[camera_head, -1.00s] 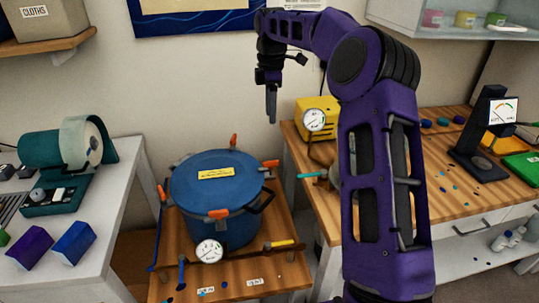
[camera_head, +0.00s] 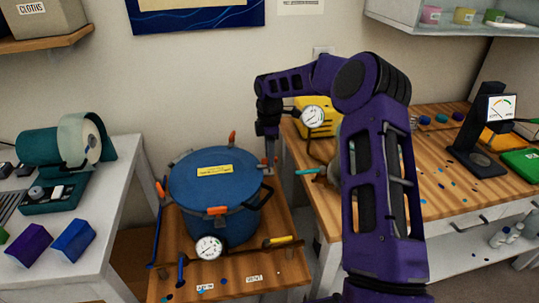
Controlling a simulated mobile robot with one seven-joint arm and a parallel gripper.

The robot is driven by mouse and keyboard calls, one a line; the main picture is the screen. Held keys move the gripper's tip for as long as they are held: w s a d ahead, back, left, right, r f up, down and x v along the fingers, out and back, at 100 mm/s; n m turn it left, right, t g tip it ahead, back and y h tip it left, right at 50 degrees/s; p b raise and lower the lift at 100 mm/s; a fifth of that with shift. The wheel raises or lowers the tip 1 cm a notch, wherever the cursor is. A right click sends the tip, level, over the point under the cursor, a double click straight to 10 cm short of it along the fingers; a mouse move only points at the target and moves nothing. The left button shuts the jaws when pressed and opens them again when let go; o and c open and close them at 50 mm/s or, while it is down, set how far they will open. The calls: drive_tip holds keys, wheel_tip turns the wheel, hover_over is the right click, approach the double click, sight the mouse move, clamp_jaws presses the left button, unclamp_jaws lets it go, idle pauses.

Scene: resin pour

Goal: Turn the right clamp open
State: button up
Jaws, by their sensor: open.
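The blue pressure pot (camera_head: 214,185) stands on a low wooden stand, its lid on, with a yellow label on top. Orange-handled clamps sit around its rim: a back one (camera_head: 232,138), a front one (camera_head: 217,210) and a left one (camera_head: 160,189). The right clamp is mostly hidden behind my gripper (camera_head: 270,166), whose fingers point down at the pot's right rim. My gripper is open. Whether its fingers touch the clamp or stand around it is too small to tell.
A pressure gauge (camera_head: 209,248) is on the pot's front, near a yellow-handled valve (camera_head: 278,240). A yellow machine with a gauge (camera_head: 312,117) stands on the right bench, close behind my arm. A grinder-like green machine (camera_head: 60,150) stands on the left table.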

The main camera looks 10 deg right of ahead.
drive_tip(key=shift+f, duration=0.1)
clamp_jaws()
drive_tip(key=shift+m, duration=0.3)
drive_tip(key=m, duration=0.3)
drive_tip(key=shift+m, duration=0.3)
drive_tip(key=m, duration=0.4)
drive_tip(key=shift+m, duration=0.3)
drive_tip(key=m, duration=0.4)
drive_tip(key=shift+m, duration=2.5)
